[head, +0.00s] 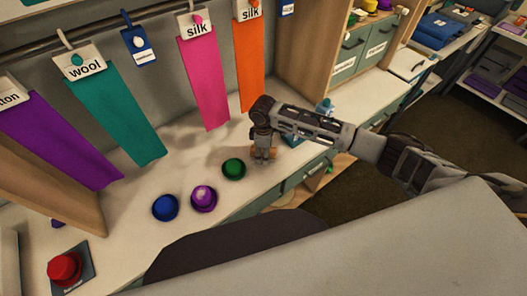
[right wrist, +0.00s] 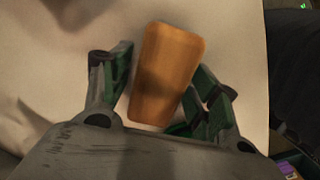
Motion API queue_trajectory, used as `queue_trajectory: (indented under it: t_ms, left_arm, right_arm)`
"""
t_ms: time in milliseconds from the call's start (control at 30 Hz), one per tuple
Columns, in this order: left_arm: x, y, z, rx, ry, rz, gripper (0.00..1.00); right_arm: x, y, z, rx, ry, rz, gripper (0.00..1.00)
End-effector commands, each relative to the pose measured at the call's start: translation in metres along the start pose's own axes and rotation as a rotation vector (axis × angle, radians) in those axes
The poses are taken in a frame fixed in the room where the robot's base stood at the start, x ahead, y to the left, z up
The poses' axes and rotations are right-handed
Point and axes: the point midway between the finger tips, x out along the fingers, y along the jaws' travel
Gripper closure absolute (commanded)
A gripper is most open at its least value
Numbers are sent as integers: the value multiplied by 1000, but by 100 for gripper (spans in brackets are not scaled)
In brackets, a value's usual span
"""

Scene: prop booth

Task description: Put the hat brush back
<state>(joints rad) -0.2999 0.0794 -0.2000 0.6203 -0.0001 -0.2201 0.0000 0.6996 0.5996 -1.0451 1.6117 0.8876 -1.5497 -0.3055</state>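The hat brush seems to be the orange-brown wooden piece (right wrist: 166,75) between the fingers of my right gripper (right wrist: 163,85) in the right wrist view. A light gap shows between the brush and the left finger; the right finger is close beside it, and I cannot tell whether it touches. In the head view my right gripper (head: 263,158) points down at the counter (head: 205,150), with a little of the brush (head: 274,153) showing by its fingertips. The gripper looks open around the brush. Most of the brush is hidden there. My left gripper is not in view.
Blue (head: 165,208), purple (head: 204,199) and green (head: 233,169) little hats stand left of the gripper. A red hat (head: 64,267) sits on a dark mat at front left. Cloth strips hang along the back.

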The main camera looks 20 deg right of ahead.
Motion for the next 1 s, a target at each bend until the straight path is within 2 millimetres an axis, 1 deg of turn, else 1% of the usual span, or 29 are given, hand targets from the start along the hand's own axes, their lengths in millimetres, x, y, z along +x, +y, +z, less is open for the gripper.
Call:
queue_trajectory:
  t_ms: [367, 567, 767, 1000]
  left_arm:
    - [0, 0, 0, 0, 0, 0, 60]
    - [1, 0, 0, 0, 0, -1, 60]
    - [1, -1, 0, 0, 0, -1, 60]
    - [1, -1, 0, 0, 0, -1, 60]
  right_arm:
    - [-1, 0, 0, 0, 1, 0, 35]
    - [-10, 0, -1, -1, 2, 0, 35]
    - [-33, 0, 0, -1, 2, 2, 35]
    - [-69, 0, 0, 0, 2, 2, 35]
